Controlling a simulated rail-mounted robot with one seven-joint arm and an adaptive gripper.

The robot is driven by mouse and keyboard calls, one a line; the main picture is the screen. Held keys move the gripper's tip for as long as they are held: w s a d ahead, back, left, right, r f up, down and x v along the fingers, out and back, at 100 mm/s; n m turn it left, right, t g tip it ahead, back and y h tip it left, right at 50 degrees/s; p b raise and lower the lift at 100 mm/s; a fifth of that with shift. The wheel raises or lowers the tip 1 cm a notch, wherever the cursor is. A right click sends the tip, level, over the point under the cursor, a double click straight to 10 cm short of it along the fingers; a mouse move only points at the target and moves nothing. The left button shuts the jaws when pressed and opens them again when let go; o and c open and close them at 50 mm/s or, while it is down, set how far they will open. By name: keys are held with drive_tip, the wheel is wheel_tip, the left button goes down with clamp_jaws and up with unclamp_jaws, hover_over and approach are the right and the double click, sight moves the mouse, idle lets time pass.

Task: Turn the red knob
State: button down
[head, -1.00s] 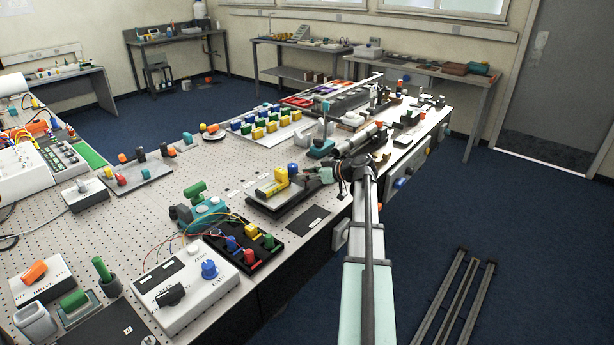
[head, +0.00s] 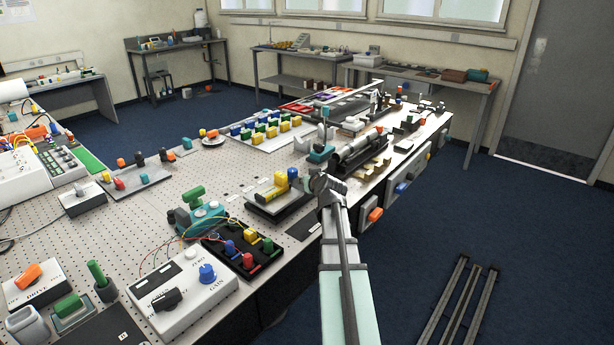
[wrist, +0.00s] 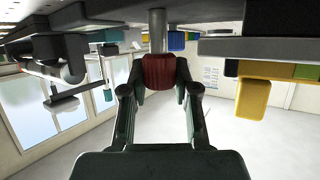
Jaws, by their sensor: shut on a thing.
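In the wrist view my gripper (wrist: 159,84) has its two fingers closed on the left and right sides of a dark red ribbed knob (wrist: 159,70). A grey shaft (wrist: 158,28) runs from the knob toward the top of the picture. In the head view my gripper (head: 318,182) is at the table's front edge, just right of a stand with a yellow block (head: 275,187) and a blue knob. The fingertips and the held knob cannot be made out there; my own wrist hides them.
Toward the front left are a black panel (head: 243,238) with coloured knobs and a white control box (head: 182,295). Boxes, one with an orange knob (head: 375,214), project from the table's front side. In the wrist view a yellow block (wrist: 252,100) is right of the gripper. Floor to the right is clear except rails.

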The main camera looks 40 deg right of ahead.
drive_tip(key=shift+w+r+m+g+h+p, duration=0.15)
drive_tip(key=shift+m+g+h+p, duration=0.35)
drive_tip(key=shift+m+h+p, duration=0.55)
drive_tip(key=shift+m+g+h+b, duration=0.35)
drive_tip(key=shift+m+g+h, duration=0.25)
drive_tip(key=shift+h, duration=0.25)
drive_tip(key=m+g+h+b, duration=0.1)
drive_tip(key=b, duration=0.1)
drive_tip(key=m+g+h+b, duration=0.1)
drive_tip(key=m+b, duration=0.1)
drive_tip(key=b, duration=0.1)
drive_tip(key=shift+f+b, duration=0.3)
drive_tip(key=shift+f, duration=0.1)
drive_tip(key=shift+b, duration=0.4)
drive_tip(key=shift+r+m+g+h+b, duration=0.25)
drive_tip(key=shift+m+g+h+b, duration=0.3)
drive_tip(key=shift+b, duration=0.2)
drive_tip(key=c, duration=0.8)
unclamp_jaws()
drive_tip(key=shift+c, duration=0.2)
